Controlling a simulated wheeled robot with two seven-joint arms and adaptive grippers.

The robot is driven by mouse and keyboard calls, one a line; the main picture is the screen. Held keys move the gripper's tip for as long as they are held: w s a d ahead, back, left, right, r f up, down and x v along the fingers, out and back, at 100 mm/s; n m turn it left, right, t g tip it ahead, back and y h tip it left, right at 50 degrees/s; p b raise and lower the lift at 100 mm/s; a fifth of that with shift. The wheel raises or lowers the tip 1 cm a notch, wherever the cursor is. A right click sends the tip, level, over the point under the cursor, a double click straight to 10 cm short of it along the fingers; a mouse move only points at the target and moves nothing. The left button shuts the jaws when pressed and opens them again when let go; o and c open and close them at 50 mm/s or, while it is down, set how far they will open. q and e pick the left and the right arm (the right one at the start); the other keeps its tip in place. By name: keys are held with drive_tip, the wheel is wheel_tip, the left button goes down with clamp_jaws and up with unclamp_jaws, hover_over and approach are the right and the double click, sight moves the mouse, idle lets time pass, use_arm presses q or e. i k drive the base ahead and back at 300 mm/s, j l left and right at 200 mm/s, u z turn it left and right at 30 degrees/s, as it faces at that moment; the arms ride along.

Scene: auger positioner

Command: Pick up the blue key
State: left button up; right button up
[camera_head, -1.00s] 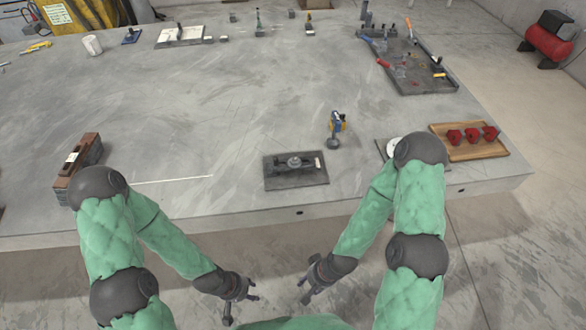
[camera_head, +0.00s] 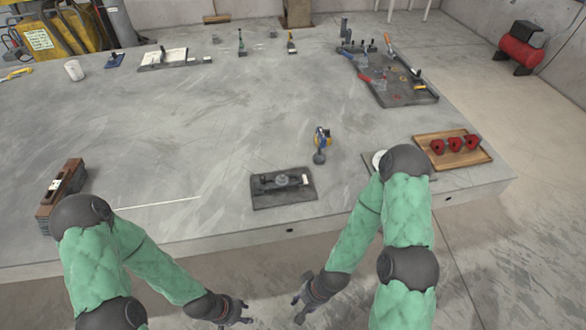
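I cannot make out a blue key for certain. My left gripper (camera_head: 246,313) and my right gripper (camera_head: 296,308) are both in front of the table edge, low in the view. Both look open and empty, with fingers apart, and neither touches anything on the table.
A wooden tray with red knobs (camera_head: 482,161) is at the right, beside a partly hidden white round part (camera_head: 377,158). A dark tray of tools (camera_head: 403,98) is at the back right. A brown block (camera_head: 62,190) sits at the left. The table's middle is clear.

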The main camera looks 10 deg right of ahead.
sight(319, 157)
drive_tip(key=l+u, duration=0.4)
drive_tip(key=l, duration=0.3)
drive_tip(key=l+u, duration=0.4)
drive_tip(key=l, duration=0.25)
drive_tip(key=k+l+u, duration=0.15)
drive_tip(key=l+u, duration=0.25)
drive_tip(key=l, duration=0.25)
